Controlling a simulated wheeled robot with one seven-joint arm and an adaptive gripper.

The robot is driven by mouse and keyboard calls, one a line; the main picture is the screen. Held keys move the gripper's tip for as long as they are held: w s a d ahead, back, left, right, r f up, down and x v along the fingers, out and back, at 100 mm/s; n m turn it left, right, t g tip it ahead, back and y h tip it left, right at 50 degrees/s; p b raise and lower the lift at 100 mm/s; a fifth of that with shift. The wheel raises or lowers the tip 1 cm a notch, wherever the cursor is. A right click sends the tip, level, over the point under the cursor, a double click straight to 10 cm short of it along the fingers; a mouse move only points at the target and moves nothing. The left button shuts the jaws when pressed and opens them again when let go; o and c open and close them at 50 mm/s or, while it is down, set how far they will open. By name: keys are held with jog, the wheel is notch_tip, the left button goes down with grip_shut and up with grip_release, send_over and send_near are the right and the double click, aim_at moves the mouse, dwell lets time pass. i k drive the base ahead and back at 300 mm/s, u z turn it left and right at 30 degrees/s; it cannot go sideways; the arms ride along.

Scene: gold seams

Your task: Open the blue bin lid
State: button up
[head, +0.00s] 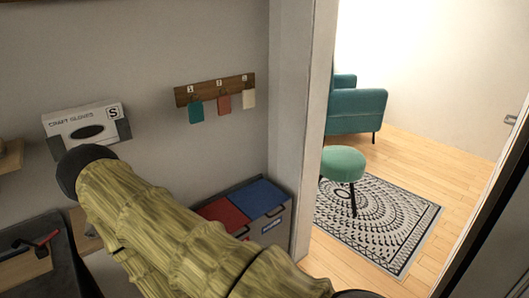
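The blue bin lid (259,197) lies flat and looks closed on the right half of a grey double bin. The bin's front (270,228) has a small blue label under this lid. The bin stands against the wall, beside the doorway frame. My arm, in a yellow-green ribbed cover, crosses the lower left and middle of the head view and hides the lower left part of the bin. My gripper is not in view.
A red lid (223,213) is left of the blue one. Above hang a glove box (85,128) and a rack (214,89) with coloured tags. The doorway post (308,130) is close on the right. Beyond it are a green stool (344,163), an armchair (355,109) and a rug (400,215).

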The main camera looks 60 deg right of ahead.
aim_at(256, 200)
jog(key=z, duration=0.5)
jog(key=i, duration=0.75)
jog(key=z, duration=1.05)
jog(key=i, duration=0.3)
jog(key=z, duration=0.35)
